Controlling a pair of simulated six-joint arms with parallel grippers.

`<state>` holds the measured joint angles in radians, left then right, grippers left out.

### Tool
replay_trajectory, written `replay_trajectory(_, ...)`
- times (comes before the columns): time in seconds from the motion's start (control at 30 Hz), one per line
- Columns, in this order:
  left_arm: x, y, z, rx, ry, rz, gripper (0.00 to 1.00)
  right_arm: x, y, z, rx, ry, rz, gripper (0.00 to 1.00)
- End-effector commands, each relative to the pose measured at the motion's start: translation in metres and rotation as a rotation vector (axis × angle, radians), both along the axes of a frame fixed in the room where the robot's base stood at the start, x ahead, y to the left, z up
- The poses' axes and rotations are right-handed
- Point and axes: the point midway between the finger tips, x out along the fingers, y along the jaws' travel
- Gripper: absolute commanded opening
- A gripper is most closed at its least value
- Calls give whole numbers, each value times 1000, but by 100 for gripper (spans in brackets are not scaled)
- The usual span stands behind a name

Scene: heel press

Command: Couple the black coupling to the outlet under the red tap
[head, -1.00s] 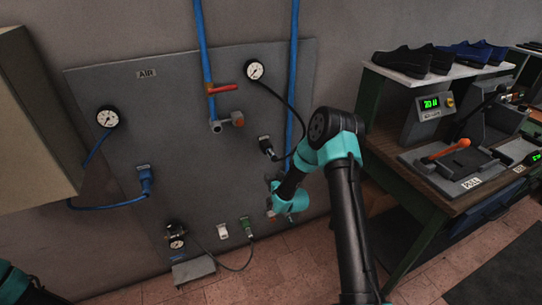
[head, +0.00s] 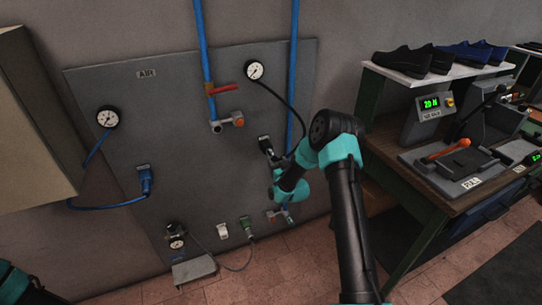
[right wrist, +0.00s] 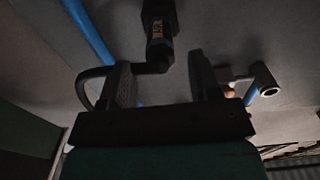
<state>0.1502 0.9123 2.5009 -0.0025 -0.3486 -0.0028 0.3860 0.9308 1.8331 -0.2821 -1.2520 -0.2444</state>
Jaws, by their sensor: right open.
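The black coupling (head: 264,142) sits on the grey panel, with a black hose looping from it to the upper right gauge. The red tap (head: 222,89) is on the left blue pipe, and its outlet (head: 216,127) is below it, with nothing on it. My right gripper (head: 271,158) is just below the coupling, partly hidden by my arm. In the right wrist view the right gripper (right wrist: 164,78) is open. The coupling (right wrist: 158,25) shows beyond and between its fingertips, not gripped. My left arm shows only at the lower left corner; its gripper is out of view.
A lower outlet (head: 280,215) is on the right blue pipe. A grey cabinet (head: 35,120) juts out left. A workbench (head: 440,190) with machines and shoes stands right.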

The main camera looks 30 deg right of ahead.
Motion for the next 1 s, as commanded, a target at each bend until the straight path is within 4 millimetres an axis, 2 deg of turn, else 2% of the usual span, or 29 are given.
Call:
replay_trajectory(0.53, 0, 0, 0, 0, 0, 0, 0, 60, -7, 0, 0, 0, 0, 57)
replay_trajectory(0.7, 0, 0, 0, 0, 0, 0, 0, 68, -8, 0, 0, 0, 0, 57)
replay_trajectory(1.0, 0, 0, 0, 0, 0, 0, 0, 71, -9, 2, -1, -3, 1, 57)
